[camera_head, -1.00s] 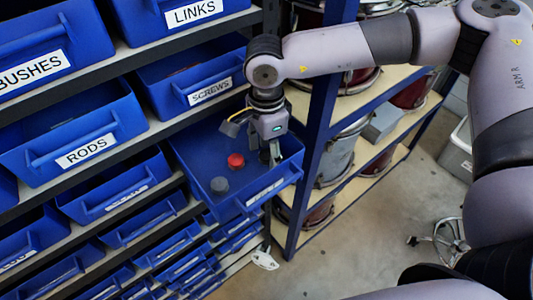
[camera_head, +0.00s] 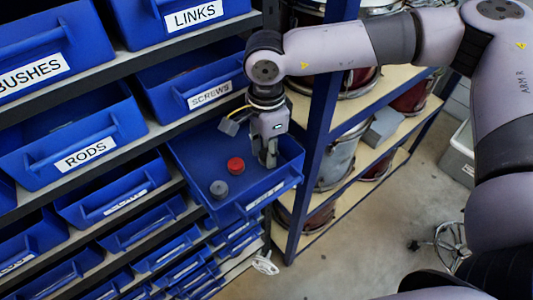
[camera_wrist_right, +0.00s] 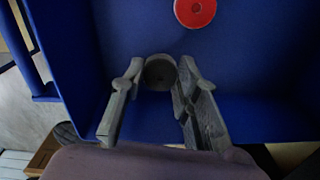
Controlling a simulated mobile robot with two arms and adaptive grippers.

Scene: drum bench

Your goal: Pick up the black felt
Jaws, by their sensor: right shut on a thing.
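The black felt (camera_wrist_right: 160,73) is a small dark round piece with a hole, seen in the right wrist view between my right gripper's fingers. My right gripper (camera_head: 267,158) is inside an open blue drawer (camera_head: 203,158), near its right side. Its fingers (camera_wrist_right: 158,90) are shut on the felt, one on each side. In the head view the fingers hide the felt. I cannot tell whether it touches the drawer floor. My left gripper is not in view.
A red felt (camera_head: 236,164) and a grey felt (camera_head: 219,189) lie in the same drawer, left of my gripper. The screws bin (camera_head: 210,95) is above. A blue rack post (camera_head: 318,130) stands close on the right.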

